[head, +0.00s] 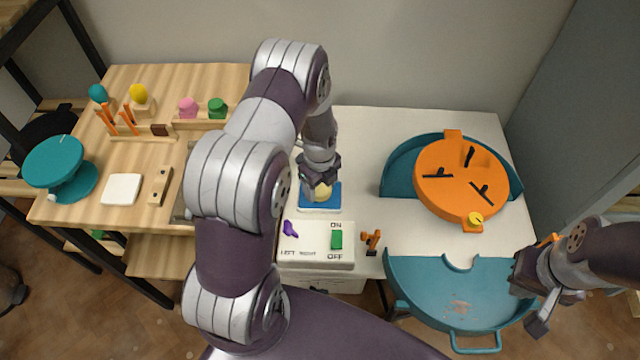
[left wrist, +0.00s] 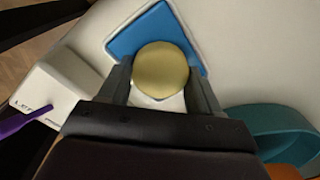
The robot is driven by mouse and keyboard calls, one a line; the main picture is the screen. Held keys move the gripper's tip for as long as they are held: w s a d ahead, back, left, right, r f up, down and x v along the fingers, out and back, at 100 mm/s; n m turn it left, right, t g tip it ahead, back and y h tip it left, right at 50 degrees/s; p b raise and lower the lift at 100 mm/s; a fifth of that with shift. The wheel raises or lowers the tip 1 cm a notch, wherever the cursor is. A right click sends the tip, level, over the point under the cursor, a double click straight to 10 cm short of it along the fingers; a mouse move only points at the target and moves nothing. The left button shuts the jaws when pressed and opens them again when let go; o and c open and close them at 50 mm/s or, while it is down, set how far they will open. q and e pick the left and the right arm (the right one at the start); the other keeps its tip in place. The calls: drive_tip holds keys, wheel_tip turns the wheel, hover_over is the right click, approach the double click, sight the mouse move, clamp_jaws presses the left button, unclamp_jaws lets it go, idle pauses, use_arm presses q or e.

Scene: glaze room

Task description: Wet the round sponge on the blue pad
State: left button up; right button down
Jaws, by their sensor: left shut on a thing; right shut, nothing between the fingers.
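The blue pad (head: 320,201) lies on the white table, and its corners show in the left wrist view (left wrist: 133,38). The round sponge (left wrist: 161,72) is pale yellow. It sits between the fingers of my left gripper (head: 320,187), which is shut on it over the blue pad; whether the sponge presses on the pad or hovers just above it I cannot tell. In the head view the sponge (head: 322,193) is partly hidden by the gripper. My right gripper (head: 530,305) is shut and empty at the far right, by the teal tray's edge.
A white switch box (head: 318,256) with a purple lever and a green switch stands just in front of the pad. An orange wheel (head: 459,177) in a teal basin and a teal half tray (head: 450,285) are at right. The wooden bench (head: 140,80) at left holds small tools.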

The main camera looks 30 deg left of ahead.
sight(320, 186)
use_arm(q)
drive_tip(key=shift+f, duration=0.55)
idle(1.1)
wheel_tip(320, 186, up, 7)
drive_tip(key=p, duration=0.5)
drive_tip(key=shift+r+p, duration=0.1)
drive_tip(key=shift+p, duration=0.2)
idle(0.4)
